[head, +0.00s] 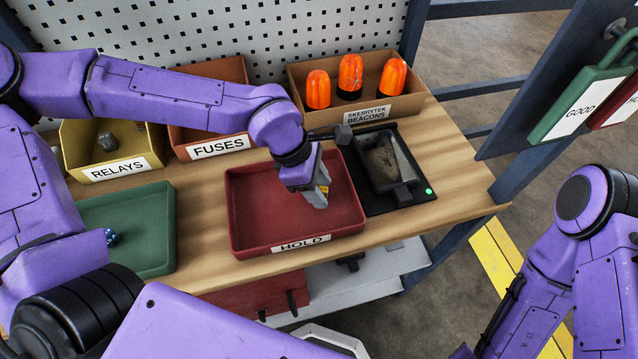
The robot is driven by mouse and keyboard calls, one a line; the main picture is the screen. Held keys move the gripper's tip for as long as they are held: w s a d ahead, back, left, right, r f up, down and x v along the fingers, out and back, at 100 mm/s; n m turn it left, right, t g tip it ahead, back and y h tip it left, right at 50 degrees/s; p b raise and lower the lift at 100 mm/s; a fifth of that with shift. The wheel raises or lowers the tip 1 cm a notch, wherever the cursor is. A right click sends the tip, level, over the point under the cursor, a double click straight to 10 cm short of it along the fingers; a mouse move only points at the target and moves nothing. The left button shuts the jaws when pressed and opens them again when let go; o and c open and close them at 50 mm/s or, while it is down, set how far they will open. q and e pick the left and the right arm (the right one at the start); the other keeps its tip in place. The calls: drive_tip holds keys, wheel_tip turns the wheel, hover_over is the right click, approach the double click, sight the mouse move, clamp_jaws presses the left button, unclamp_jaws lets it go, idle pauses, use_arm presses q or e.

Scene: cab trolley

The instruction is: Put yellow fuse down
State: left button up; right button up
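My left gripper (319,192) points down into the red HOLD tray (243,240), right of the tray's middle. A small piece of the yellow fuse (324,189) shows between its grey fingers, which look closed on it. Most of the fuse is hidden by the fingers, and I cannot tell whether it touches the tray floor. The rest of the visible tray floor is bare. My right arm comes in at the lower right, and its gripper is out of the picture.
Behind the tray stand the FUSES bin (218,148), the RELAYS bin (117,171) and the beacons box (370,113) with orange beacons. A black device (410,195) with a green light sits right of the tray. A green tray (140,220) lies left.

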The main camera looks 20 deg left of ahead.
use_arm(q)
drive_tip(key=shift+r, duration=0.1)
drive_tip(key=shift+r, duration=0.35)
drive_tip(key=v, duration=1.1)
drive_tip(key=shift+r, duration=0.3)
drive_tip(key=shift+s+a+f, duration=0.1)
drive_tip(key=shift+a, duration=0.05)
